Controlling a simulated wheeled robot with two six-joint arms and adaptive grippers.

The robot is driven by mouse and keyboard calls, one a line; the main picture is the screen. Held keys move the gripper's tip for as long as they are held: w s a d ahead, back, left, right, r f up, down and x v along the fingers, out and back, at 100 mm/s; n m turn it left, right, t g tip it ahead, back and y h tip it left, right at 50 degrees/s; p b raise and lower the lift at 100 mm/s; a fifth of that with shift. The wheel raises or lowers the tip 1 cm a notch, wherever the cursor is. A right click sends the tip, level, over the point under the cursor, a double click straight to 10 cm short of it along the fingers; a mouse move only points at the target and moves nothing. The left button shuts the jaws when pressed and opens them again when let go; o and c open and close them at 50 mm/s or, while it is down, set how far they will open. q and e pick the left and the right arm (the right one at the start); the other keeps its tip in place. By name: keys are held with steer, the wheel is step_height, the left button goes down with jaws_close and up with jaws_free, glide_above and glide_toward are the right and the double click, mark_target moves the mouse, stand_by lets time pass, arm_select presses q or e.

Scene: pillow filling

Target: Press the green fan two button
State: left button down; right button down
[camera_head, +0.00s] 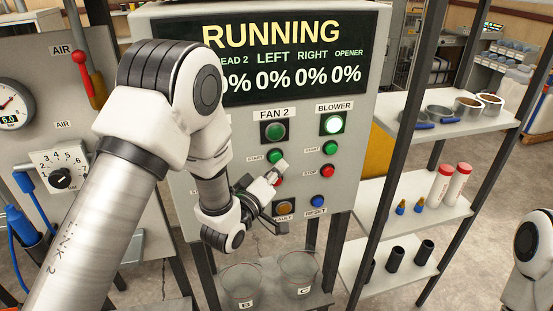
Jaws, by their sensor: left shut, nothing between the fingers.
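The control panel (355,60) shows RUNNING on its display. Under the FAN 2 label is a dark green lamp (274,131), with the green fan two start button (276,156) below it. A red button (277,180) sits lower, partly hidden by my left gripper (279,169). My left gripper is shut and empty, with its tip just below the green button. I cannot tell whether it touches the panel. My left arm hides the panel's left columns. My right gripper is out of view.
The BLOWER column has a lit lamp (334,124), a green button (330,147), a red button (327,171) and a blue reset button (317,200). Two clear containers (298,274) stand below the panel. A shelf rack (375,190) with cups and bottles stands at right.

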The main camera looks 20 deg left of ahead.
arm_select(q)
steer(key=shift+w+a, duration=0.1)
steer(key=shift+w+a, duration=0.15)
steer(key=shift+w, duration=0.1)
steer(key=shift+w+a, duration=0.25)
steer(key=shift+w, duration=0.15)
stand_by(0.8)
steer(key=shift+s+d+b, duration=0.4)
steer(key=shift+s+d, duration=0.1)
steer(key=shift+s, duration=0.3)
steer(key=s+d, duration=0.1)
steer(key=s, duration=0.1)
steer(key=s+d, duration=0.1)
steer(key=s, duration=0.1)
steer(key=shift+d+b, duration=0.3)
steer(key=shift+d, duration=0.1)
